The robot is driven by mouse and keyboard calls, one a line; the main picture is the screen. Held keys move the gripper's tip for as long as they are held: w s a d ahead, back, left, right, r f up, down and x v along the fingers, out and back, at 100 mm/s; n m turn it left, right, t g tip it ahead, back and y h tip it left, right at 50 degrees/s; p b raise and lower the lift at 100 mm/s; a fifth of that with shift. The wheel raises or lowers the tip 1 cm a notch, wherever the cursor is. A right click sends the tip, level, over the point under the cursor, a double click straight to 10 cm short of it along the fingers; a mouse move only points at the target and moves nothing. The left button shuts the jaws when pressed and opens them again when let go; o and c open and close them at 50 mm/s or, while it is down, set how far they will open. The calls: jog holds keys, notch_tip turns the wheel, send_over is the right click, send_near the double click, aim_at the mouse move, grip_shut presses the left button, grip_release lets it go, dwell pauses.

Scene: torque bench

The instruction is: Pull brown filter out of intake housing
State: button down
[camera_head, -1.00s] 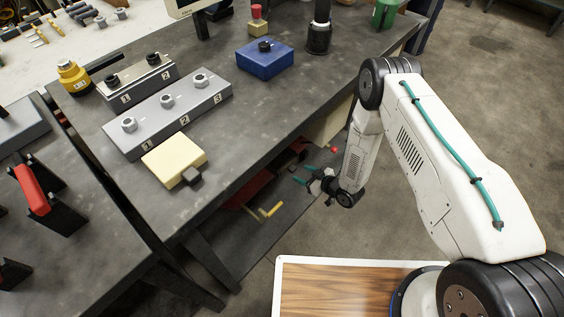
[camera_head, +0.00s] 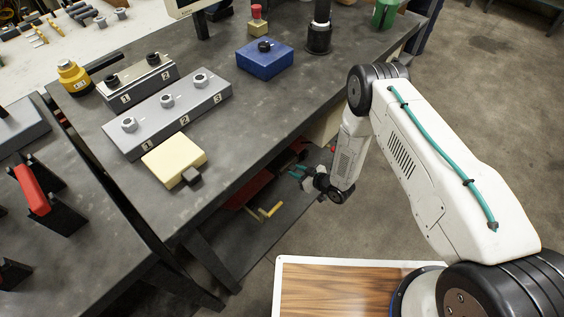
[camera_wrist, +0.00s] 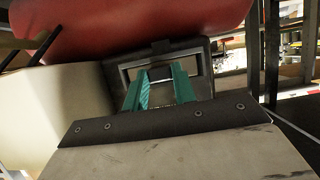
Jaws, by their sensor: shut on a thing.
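In the head view my gripper (camera_head: 298,173) is low beside the bench's front edge, with its teal fingers reaching toward the space underneath. In the wrist view my gripper (camera_wrist: 160,82) is shut, its teal fingers on the slim grey handle of a dark rectangular frame (camera_wrist: 117,77). The frame sits beneath a red rounded body (camera_wrist: 130,28) and beside a cream block (camera_wrist: 70,120). I cannot tell which part is the intake housing. No clearly brown filter shows; the part behind the handle is hidden by the frame and my fingers.
The dark workbench (camera_head: 255,120) overhangs the lower shelf (camera_head: 268,225). A yellow bent handle (camera_head: 271,212) lies on that shelf near my gripper. A bench leg (camera_head: 215,262) stands to the left. Open floor (camera_head: 480,100) is to the right.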

jog(key=shift+d, duration=0.1)
dwell(0.3)
jog(key=s+d, duration=0.7)
jog(key=d, duration=0.2)
jog(key=shift+s+d, duration=0.35)
dwell(1.9)
